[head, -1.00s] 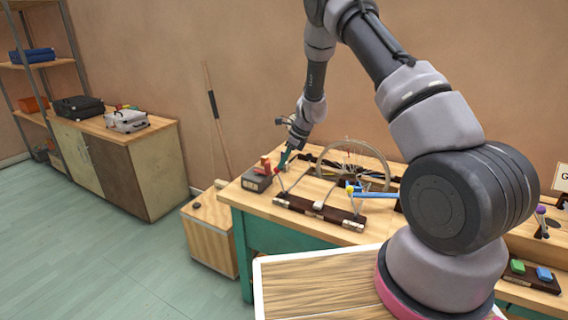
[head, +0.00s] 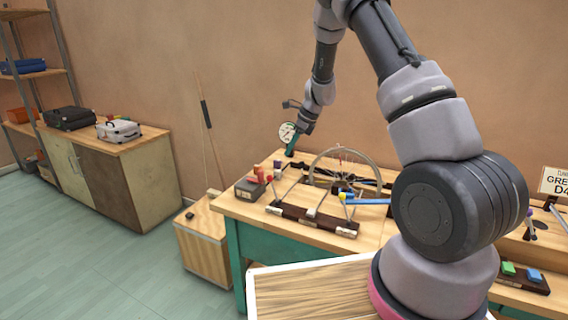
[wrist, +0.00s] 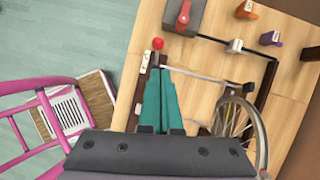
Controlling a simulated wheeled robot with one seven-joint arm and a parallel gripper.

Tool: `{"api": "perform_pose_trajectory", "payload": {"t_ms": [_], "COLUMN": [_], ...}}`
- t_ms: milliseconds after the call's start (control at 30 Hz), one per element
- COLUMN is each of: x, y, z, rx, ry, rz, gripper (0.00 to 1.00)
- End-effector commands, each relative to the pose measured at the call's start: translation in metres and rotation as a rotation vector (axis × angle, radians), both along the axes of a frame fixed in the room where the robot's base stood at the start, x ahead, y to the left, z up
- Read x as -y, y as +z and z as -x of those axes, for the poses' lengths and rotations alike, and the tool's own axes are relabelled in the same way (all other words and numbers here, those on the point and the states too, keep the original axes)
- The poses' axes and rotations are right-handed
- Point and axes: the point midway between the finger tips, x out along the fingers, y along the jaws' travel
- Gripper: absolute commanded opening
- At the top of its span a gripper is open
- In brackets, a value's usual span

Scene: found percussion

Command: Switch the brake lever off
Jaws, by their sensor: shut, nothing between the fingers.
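My gripper (head: 291,153) has teal fingers pressed together and empty, above the workbench (head: 255,211). In the wrist view the shut fingers (wrist: 160,95) point toward a red ball knob (wrist: 158,43), apart from it as far as I can tell. A red handle (wrist: 184,12) on a dark grey box (wrist: 178,24) lies beyond it; this box also shows in the head view (head: 247,190) at the bench's left end. A dark bar (head: 312,216) with thin rods and coloured knobs lies in front. I cannot tell for sure which of these is the brake lever.
A spoked wheel (head: 343,160) stands on the bench behind the bar. Orange (wrist: 246,10) and purple (wrist: 270,39) pieces lie farther along. A wooden box (head: 200,240) stands at the bench's left. A pink frame (wrist: 40,120) shows in the wrist view. Air above the bench is open.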

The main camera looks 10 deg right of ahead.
Motion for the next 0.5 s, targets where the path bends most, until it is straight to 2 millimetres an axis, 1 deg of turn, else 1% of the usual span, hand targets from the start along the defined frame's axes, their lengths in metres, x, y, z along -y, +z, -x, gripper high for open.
{"api": "perform_pose_trajectory", "payload": {"t_ms": [33,200,500], "x": [0.002,0.006,0.007], "y": [0.009,0.023,0.026], "z": [0.0,0.001,0.001], "rx": [0.002,0.0,-0.001], "ry": [-0.001,0.0,0.0], "rz": [-0.001,0.0,-0.001], "gripper": [0.0,0.0,0.0]}}
